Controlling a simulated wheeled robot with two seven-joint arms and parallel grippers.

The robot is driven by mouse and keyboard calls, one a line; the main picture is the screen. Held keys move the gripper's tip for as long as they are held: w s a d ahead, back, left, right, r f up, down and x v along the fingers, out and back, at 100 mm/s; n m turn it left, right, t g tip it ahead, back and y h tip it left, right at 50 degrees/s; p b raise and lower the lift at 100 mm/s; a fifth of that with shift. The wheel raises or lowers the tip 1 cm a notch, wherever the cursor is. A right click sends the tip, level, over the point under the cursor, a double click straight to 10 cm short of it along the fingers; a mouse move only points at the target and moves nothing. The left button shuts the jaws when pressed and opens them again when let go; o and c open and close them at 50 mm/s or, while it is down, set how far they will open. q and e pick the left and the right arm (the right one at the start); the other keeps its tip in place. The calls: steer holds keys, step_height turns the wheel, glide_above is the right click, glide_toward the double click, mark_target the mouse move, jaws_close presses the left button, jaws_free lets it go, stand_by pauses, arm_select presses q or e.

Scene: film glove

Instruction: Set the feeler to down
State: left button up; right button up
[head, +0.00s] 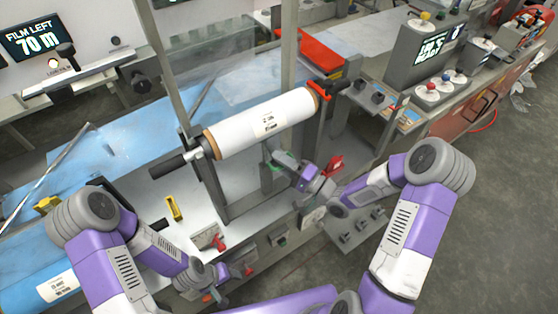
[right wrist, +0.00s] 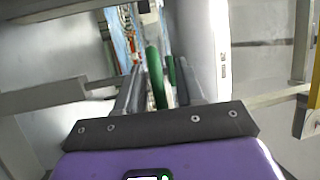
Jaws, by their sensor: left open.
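A green curved piece (head: 267,178), likely the feeler, shows below the white film roll (head: 265,120) in the head view. In the right wrist view a curved green piece (right wrist: 155,78) lies between the two fingers, beside the left finger; contact cannot be told. My right gripper (head: 290,165) is under the roll's right half, its fingers apart in the right wrist view (right wrist: 160,90). My left gripper (head: 232,273) is open and empty low at the front panel, near a red lever (head: 219,244). The feeler's far end is hidden.
Grey upright posts (head: 289,50) frame the roll. A red lever (head: 333,165) is just right of my right gripper. A yellow tool (head: 174,208) lies on the bench left of the frame. A screen (head: 35,41) reads "FILM LEFT 70 m".

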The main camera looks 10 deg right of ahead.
steer(key=shift+w+a, duration=0.15)
steer(key=shift+c, duration=0.4)
steer(key=shift+r, duration=0.1)
jaws_close()
step_height(320, 180, down, 10)
steer(key=b, duration=0.6)
steer(key=shift+r+b, duration=0.25)
steer(key=shift+b, duration=0.15)
steer(key=shift+o, duration=0.4)
jaws_free()
